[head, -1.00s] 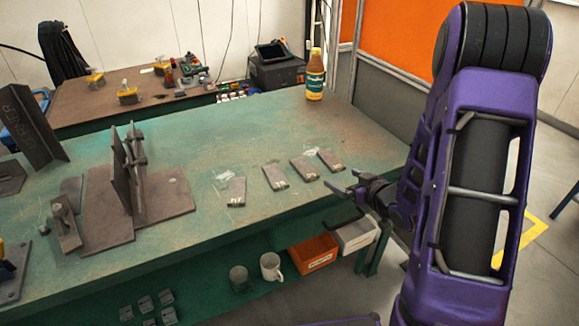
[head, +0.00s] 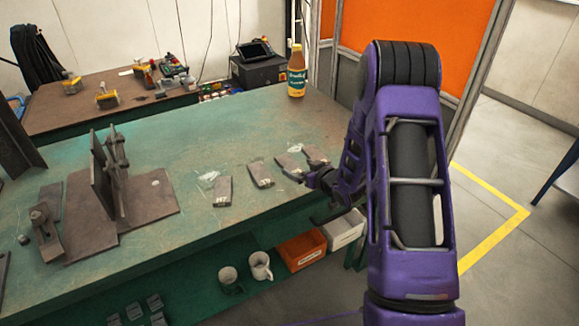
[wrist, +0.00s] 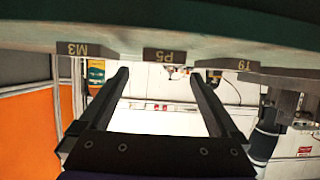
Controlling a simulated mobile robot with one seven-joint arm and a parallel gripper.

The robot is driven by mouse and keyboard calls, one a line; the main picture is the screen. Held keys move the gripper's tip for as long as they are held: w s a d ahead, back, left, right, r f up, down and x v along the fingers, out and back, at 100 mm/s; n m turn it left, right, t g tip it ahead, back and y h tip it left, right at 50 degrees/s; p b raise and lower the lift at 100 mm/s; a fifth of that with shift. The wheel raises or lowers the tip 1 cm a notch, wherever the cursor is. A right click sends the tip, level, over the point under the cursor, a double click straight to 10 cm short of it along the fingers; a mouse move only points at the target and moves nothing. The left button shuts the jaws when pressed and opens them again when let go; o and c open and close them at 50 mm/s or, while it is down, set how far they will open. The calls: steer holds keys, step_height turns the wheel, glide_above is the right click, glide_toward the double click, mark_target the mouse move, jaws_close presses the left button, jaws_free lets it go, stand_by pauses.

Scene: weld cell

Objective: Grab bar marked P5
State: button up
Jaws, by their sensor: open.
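The bar marked P5 (wrist: 164,55) shows upside down in the wrist view, in the middle and framed between my two fingers. Bars marked M3 (wrist: 73,48) and T9 (wrist: 227,65) lie to its left and right there. My gripper (wrist: 160,75) is open and empty, with the P5 bar ahead of its tips and apart from them. In the head view several flat grey bars (head: 224,191) lie in a row on the green table (head: 200,140); their marks are too small to read. My gripper (head: 310,181) is close to the right-hand bars and partly hides them.
An orange bin (head: 301,250) and a grey bin (head: 343,230) sit on the shelf below, with mugs (head: 260,266) beside them. A bottle (head: 297,72) stands at the table's back. A steel fixture (head: 108,180) stands to the left. The table behind the bars is clear.

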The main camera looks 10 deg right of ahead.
mark_target(289, 163)
steer(key=x, duration=0.4)
steer(key=shift+a, duration=0.15)
jaws_close()
steer(key=shift+r, duration=0.1)
stand_by(0.4)
